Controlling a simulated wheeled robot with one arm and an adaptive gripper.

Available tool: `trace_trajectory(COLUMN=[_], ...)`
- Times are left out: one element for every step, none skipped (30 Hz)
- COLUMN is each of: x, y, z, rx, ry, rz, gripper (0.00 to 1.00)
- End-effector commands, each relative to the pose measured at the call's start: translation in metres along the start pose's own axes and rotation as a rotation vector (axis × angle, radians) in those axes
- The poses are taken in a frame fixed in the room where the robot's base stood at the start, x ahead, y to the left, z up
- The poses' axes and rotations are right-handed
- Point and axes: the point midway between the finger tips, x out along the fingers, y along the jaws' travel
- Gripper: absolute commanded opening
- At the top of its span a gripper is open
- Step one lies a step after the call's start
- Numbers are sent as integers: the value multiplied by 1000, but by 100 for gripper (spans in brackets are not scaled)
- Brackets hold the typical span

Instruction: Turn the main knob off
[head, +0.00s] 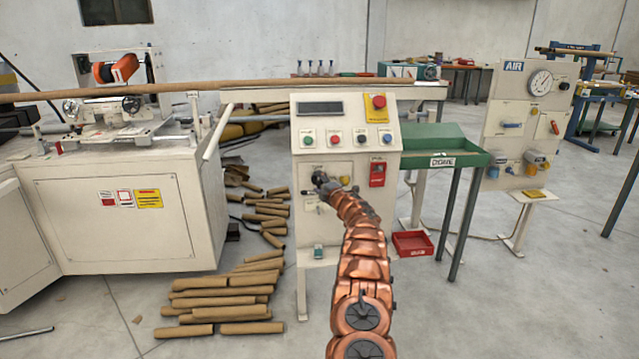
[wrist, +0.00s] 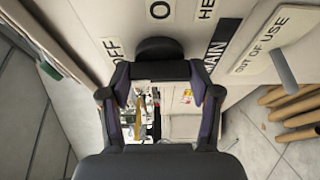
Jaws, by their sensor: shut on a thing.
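The main knob (wrist: 159,47) is a dark round knob on the pale panel in the wrist view, beside the black MAIN label (wrist: 220,45) and an OFF label (wrist: 113,48). My gripper (wrist: 159,72) is shut on this knob, with a fingertip on each side. In the head view my gripper (head: 322,183) is at the lower left part of the control cabinet (head: 345,120) and hides the knob there. Which way the knob points cannot be told.
Above are a red emergency button (head: 379,102), a display (head: 320,108) and several small buttons. A red switch (head: 377,172) is right of my gripper. In the wrist view a grey lever (wrist: 283,68) sticks out by the OUT OF USE label (wrist: 262,52). Cardboard tubes (head: 225,299) lie left.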

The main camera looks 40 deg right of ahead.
Motion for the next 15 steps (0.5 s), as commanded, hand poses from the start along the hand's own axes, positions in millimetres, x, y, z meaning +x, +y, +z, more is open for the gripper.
trace_trajectory(x=[0, 0, 0, 0, 0, 0, 0, 0, 0, 0, 0, 0, 0, 0, 0], y=[-1, -1, -1, -1, -1, -1, -1, -1, -1, -1, -1, 0, 0, 0, 0], z=[-1, -1, -1, -1, -1, -1, -1, -1, -1, -1, -1, 0, 0, 0, 0], rx=[-2, -2, -2, -2, -2, -2, -2, -2, -1, -1, -1, -1, -1, -1, -1], ry=[1, 1, 1, 1, 1, 1, 1, 1, 1, 1, 0, 0, 0, 0, 0], rz=[-1, -1, -1, -1, -1, -1, -1, -1, -1, -1, -1, -1, -1, -1, -1], gripper=[28, 28, 28, 28, 28, 28, 28, 64, 69, 72, 75, 79, 82, 85, 88])
